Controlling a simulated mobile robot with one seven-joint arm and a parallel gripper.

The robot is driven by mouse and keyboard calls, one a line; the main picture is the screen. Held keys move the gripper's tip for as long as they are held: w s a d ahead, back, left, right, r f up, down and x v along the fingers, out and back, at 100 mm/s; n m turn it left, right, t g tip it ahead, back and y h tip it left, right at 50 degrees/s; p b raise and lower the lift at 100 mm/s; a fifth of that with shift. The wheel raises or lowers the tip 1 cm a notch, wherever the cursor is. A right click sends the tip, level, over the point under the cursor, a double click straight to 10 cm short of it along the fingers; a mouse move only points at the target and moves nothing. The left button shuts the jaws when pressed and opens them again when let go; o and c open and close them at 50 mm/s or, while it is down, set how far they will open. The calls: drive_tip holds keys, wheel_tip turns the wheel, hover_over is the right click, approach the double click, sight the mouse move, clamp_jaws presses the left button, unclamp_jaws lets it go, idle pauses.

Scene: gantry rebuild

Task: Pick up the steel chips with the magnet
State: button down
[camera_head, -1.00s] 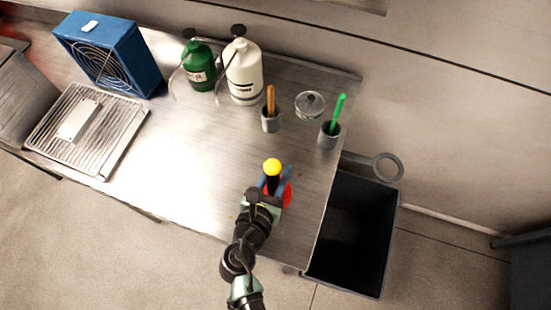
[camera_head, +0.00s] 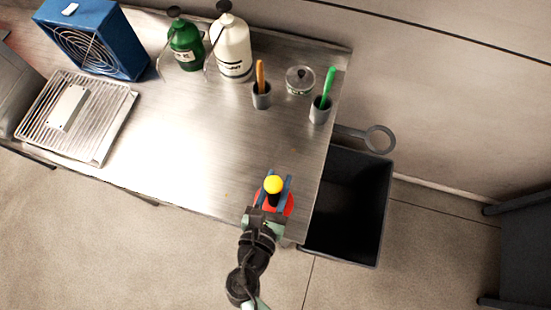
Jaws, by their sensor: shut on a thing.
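My gripper (camera_head: 272,190) is over the front right part of the metal bench, its blue fingers shut around a tool with a yellow ball top (camera_head: 273,184) and a black neck. A red round base (camera_head: 287,204) shows below and beside the fingers; this looks like the magnet. Whether the red base touches the bench top cannot be told from above. A few tiny specks (camera_head: 226,195) lie on the bench left of the gripper; they are too small to identify clearly as steel chips.
The metal bench (camera_head: 190,130) carries a green bottle (camera_head: 185,45), a white bottle (camera_head: 231,50), two grey cups (camera_head: 261,98) (camera_head: 320,112) with brushes, a glass jar (camera_head: 299,81), a slatted tray (camera_head: 110,128) and a blue fan (camera_head: 95,45). A black bin (camera_head: 372,222) stands off the right edge.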

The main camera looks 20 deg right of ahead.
idle(0.4)
drive_tip(key=shift+f+b, duration=0.55)
drive_tip(key=shift+f, duration=0.2)
drive_tip(key=shift+r, duration=0.1)
drive_tip(key=shift+r+p, duration=0.75)
drive_tip(key=shift+p, duration=0.25)
drive_tip(key=shift+a, duration=0.1)
drive_tip(key=w+a, duration=0.7)
drive_tip(key=a, duration=0.2)
drive_tip(key=shift+a, duration=0.4)
idle(0.4)
drive_tip(key=shift+f, duration=0.2)
